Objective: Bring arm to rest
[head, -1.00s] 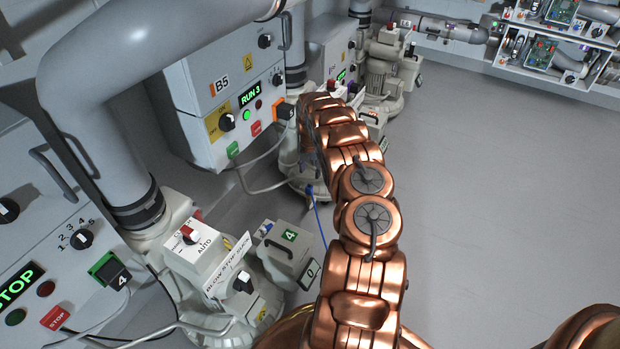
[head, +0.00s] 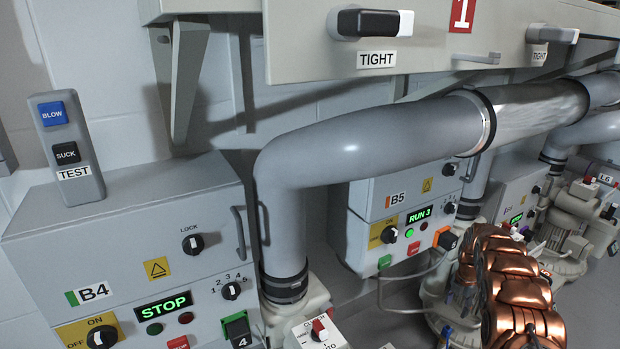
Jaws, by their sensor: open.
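My copper arm (head: 512,285) shows in the lower right of the head view. It rises from the bottom edge and bends over in front of the B5 cabinet's lower right side. My gripper cannot be made out; the arm's far end is hidden behind its own links and by the machinery.
The B4 cabinet (head: 140,240) reads STOP and carries a TEST box (head: 67,150) on top. The B5 cabinet (head: 375,200) reads RUN 3. A thick grey pipe (head: 360,140) crosses between them. A shelf with TIGHT labels (head: 300,50) hangs above. Blower units (head: 570,225) stand at right.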

